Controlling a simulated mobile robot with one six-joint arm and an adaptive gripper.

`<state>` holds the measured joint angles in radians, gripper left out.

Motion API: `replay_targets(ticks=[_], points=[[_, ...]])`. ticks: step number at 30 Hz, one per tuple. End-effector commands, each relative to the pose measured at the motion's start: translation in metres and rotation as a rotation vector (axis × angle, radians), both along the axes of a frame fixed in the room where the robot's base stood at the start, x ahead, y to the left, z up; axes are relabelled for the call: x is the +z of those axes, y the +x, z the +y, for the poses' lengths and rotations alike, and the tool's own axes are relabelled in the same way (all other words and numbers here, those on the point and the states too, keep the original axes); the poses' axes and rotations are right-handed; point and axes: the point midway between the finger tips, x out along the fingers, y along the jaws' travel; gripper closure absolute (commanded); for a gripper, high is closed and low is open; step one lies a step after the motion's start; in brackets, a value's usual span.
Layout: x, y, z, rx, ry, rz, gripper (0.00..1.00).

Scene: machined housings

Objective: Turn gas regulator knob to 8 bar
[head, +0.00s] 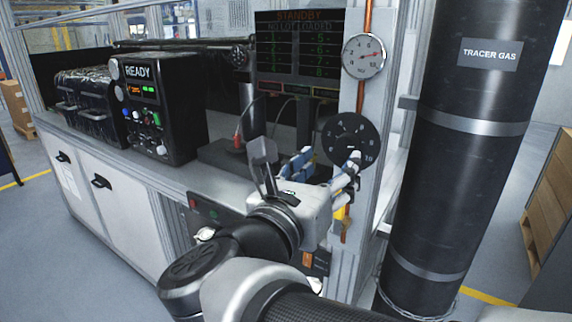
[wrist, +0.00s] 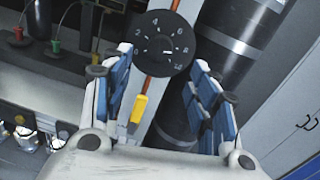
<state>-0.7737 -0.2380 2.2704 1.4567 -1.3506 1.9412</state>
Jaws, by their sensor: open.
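The regulator knob (head: 350,140) is a round black dial with white numbers up to 10, on the light upright post. In the wrist view the knob (wrist: 160,43) is at the top centre, and a short white mark sits low right of its middle, roughly towards 8 to 10; the exact setting is unclear. My gripper (head: 324,170) is open, its blue-padded fingers spread below and in front of the knob. In the wrist view my gripper (wrist: 163,70) has nothing between its fingers. Contact with the knob does not show.
The black tracer gas cylinder (head: 460,150) stands close on the right, strapped by metal bands. A copper pipe (head: 366,18) runs down the post, with a yellow part (wrist: 139,108) below the knob. A black READY unit (head: 158,105) sits on the bench at left.

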Motion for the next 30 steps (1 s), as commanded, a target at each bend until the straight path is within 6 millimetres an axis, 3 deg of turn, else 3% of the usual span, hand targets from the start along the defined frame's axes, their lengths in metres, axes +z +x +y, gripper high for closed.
replay_targets(ticks=[8,20,26,30], points=[[0.000,-0.027,0.017,0.001,-0.001,0.001,0.46],[0.000,-0.030,0.018,0.000,-0.002,0.001,0.46],[0.009,-0.009,0.026,0.127,-0.134,0.046,0.46],[0.020,0.014,0.047,0.344,-0.442,0.120,0.46]])
